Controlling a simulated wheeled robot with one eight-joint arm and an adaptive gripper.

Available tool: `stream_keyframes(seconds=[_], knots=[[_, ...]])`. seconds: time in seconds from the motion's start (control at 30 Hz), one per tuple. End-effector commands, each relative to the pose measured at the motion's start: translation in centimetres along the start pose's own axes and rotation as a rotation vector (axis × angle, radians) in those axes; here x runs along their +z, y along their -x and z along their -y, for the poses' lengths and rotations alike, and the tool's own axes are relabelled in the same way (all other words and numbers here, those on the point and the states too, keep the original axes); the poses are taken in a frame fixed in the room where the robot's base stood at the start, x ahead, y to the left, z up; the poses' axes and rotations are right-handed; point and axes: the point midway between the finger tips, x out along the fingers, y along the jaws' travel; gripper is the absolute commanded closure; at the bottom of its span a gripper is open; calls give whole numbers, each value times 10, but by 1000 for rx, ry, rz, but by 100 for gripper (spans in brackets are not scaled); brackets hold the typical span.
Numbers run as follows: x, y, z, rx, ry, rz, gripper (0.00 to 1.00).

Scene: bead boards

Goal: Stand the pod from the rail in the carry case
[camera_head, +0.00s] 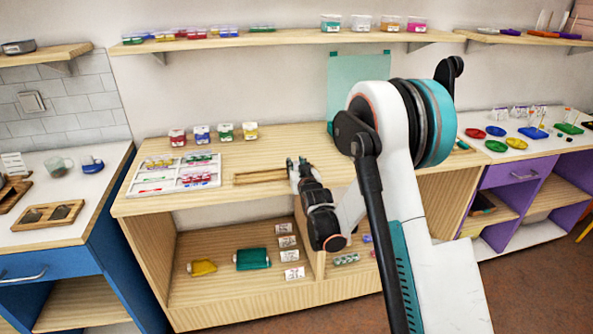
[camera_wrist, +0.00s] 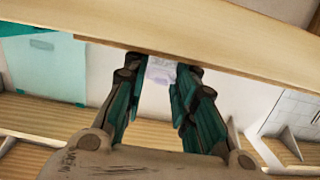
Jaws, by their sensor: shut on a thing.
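My gripper (camera_head: 297,164) is over the wooden worktop, at the right end of a narrow wooden rail-like frame (camera_head: 258,177). In the wrist view my gripper (camera_wrist: 160,72) has its teal fingers on both sides of a small pale, whitish-lilac pod (camera_wrist: 160,70), which it holds at the fingertips. The pod is partly hidden by the fingers and cannot be made out in the head view. A white compartmented case (camera_head: 211,184) with coloured beads lies on the worktop to the left. I cannot tell whether it is the carry case.
Several small jars (camera_head: 225,132) stand along the back of the worktop. A wall shelf (camera_head: 285,39) above holds more containers. The worktop front is clear.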

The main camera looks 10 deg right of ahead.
Motion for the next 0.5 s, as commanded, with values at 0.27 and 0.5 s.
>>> stream_keyframes(seconds=[0.27, 0.5], knots=[[0, 0, 0, 0, 0, 0, 89], [3, 0, 0, 0, 0, 0, 54]])
